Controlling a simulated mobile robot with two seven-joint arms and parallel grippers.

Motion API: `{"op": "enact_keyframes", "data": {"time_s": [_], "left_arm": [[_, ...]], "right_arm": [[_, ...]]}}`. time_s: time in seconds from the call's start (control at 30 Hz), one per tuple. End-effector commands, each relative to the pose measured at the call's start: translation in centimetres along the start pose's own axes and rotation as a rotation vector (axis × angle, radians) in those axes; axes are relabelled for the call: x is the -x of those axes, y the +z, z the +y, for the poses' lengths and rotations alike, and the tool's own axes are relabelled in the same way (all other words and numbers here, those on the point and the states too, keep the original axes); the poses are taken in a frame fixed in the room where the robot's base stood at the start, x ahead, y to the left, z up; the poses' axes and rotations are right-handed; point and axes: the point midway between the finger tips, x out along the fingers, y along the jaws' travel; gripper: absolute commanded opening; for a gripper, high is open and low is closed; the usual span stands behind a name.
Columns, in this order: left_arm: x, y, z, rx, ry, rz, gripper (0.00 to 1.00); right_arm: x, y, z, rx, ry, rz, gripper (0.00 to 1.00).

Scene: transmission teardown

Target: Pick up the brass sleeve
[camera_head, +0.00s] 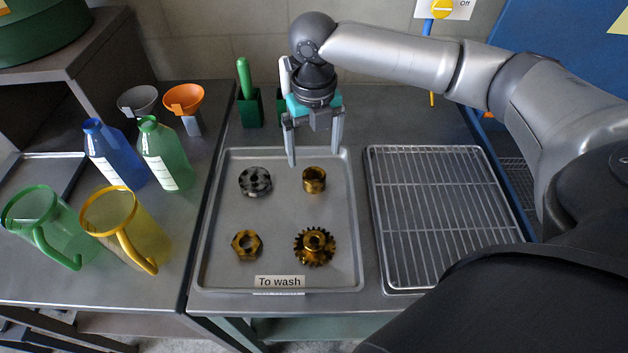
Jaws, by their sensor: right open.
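The brass sleeve (314,180) is a short, gold-coloured ring standing in the upper right part of the grey "To wash" tray (275,215). My right gripper (314,158) is above the back part of the tray, with its fingers pointing down and spread apart. It is open and empty. In the picture its fingertips lie just above the sleeve, and the gripper appears apart from it. My left gripper is not in view.
The tray also holds a dark grey ring part (255,181), a brass nut (246,245) and a brass gear (314,246). A wire rack (440,210) lies empty to the right. Bottles (165,158) and jugs (125,225) stand on the left table. A green holder (250,110) stands behind the tray.

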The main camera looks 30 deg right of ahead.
Motion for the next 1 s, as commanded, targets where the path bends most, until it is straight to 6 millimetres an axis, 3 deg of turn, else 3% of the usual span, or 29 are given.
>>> {"op": "enact_keyframes", "data": {"time_s": [0.33, 0.6, 0.87, 1.0], "left_arm": [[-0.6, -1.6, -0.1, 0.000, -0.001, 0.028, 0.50], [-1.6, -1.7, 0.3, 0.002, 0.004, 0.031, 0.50], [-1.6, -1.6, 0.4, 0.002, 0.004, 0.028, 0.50], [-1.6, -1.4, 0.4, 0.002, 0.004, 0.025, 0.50]], "right_arm": [[-2.5, -0.3, 0.1, 0.002, 0.000, 0.000, 0.94], [-6.3, -1.1, 0.4, 0.000, -0.001, 0.001, 0.94], [-6.7, -1.1, 0.4, 0.001, 0.000, -0.003, 0.94], [-6.7, -1.1, 0.4, 0.001, 0.000, -0.002, 0.80]]}}
